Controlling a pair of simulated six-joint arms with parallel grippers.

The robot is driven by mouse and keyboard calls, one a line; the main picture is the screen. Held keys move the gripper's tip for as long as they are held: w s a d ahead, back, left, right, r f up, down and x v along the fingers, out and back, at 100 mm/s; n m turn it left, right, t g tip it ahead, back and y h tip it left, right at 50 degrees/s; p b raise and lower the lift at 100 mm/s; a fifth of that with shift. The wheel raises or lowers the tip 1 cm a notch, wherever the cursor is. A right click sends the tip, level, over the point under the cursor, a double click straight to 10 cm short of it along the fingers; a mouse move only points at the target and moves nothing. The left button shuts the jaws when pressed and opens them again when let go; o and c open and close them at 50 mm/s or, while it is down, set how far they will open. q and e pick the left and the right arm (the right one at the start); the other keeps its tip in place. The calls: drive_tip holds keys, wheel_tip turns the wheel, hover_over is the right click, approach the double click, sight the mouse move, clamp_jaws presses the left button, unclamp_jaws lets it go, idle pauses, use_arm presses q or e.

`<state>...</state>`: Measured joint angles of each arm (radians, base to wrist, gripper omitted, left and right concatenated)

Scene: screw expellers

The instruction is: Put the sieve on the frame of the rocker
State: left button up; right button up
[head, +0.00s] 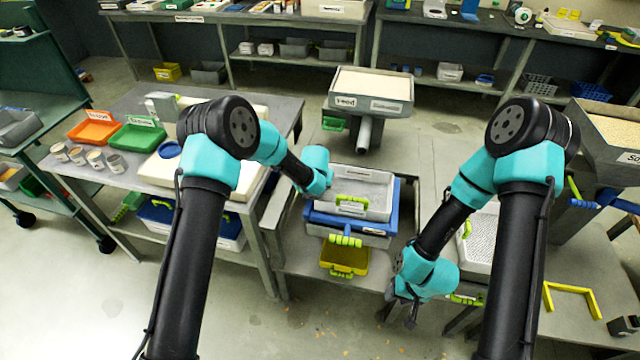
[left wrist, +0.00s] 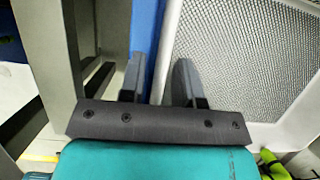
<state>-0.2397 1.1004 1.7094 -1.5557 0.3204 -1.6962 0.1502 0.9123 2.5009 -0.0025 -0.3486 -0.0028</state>
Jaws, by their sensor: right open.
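A light grey sieve with a mesh floor and green handle (head: 375,188) is over the blue frame of the rocker (head: 393,212) at the centre of the head view. I cannot tell whether it is fully seated. In the left wrist view the sieve's mesh (left wrist: 245,55) and pale rim fill the right side, with a blue strip (left wrist: 145,45) beside it. My left gripper (left wrist: 158,82) is open, its fingers apart at the sieve's left rim; its fingertips are hidden in the head view. My right gripper (head: 400,304) is open and empty, low and right of the rocker.
A yellow tray (head: 344,262) sits in front of the rocker. A feed hopper (head: 370,92) with a spout stands behind it. Another mesh tray (head: 483,242) lies on the right bench, partly behind my right arm. Orange (head: 94,128) and green trays (head: 138,135) stand on the left table.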

use_arm(q)
drive_tip(key=v, duration=1.1)
drive_tip(key=shift+s+r, duration=0.1)
drive_tip(key=shift+r, duration=0.05)
drive_tip(key=shift+s+a+r, duration=0.1)
drive_tip(key=shift+s+r, duration=0.1)
drive_tip(key=shift+r, duration=0.2)
idle(0.8)
